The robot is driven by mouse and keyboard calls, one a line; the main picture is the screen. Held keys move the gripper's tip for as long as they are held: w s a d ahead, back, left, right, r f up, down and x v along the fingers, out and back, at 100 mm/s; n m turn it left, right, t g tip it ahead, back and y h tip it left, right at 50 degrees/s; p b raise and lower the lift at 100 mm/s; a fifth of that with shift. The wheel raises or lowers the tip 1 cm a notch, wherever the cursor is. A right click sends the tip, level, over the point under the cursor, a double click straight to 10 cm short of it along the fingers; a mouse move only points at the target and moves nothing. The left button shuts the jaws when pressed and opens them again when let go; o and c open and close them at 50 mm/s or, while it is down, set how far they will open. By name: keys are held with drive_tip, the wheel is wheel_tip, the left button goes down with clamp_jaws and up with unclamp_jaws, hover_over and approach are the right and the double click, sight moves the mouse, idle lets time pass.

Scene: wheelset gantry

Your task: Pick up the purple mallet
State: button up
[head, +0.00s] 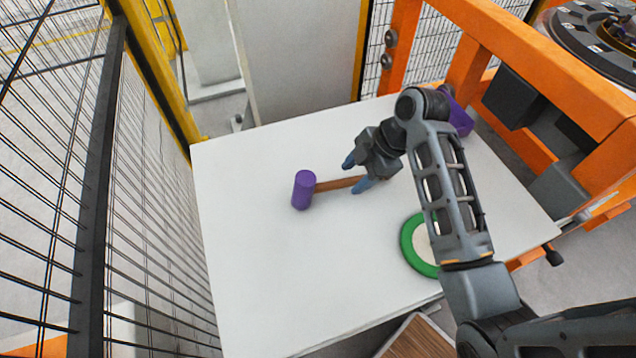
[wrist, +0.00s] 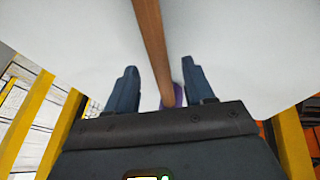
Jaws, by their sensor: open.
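The purple mallet (head: 304,190) lies on the white table, its purple head to the left and its brown handle (head: 338,184) running right toward my gripper. My gripper (head: 356,174) is open, with its blue fingers near the handle. In the wrist view the brown handle (wrist: 151,45) runs down between the two fingers of my gripper (wrist: 162,82), and I see no finger closed on it. The far end of the handle is hidden behind my gripper in the head view. A bit of purple (wrist: 172,97) shows between the fingers in the wrist view.
A green ring-shaped object (head: 410,244) lies on the white table (head: 250,280), partly behind my arm. Another purple object (head: 460,118) is at the table's back right. An orange frame (head: 545,60) stands right and a mesh fence (head: 150,240) left. The table's left front is clear.

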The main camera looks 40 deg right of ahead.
drive_tip(key=shift+x, duration=1)
clamp_jaws()
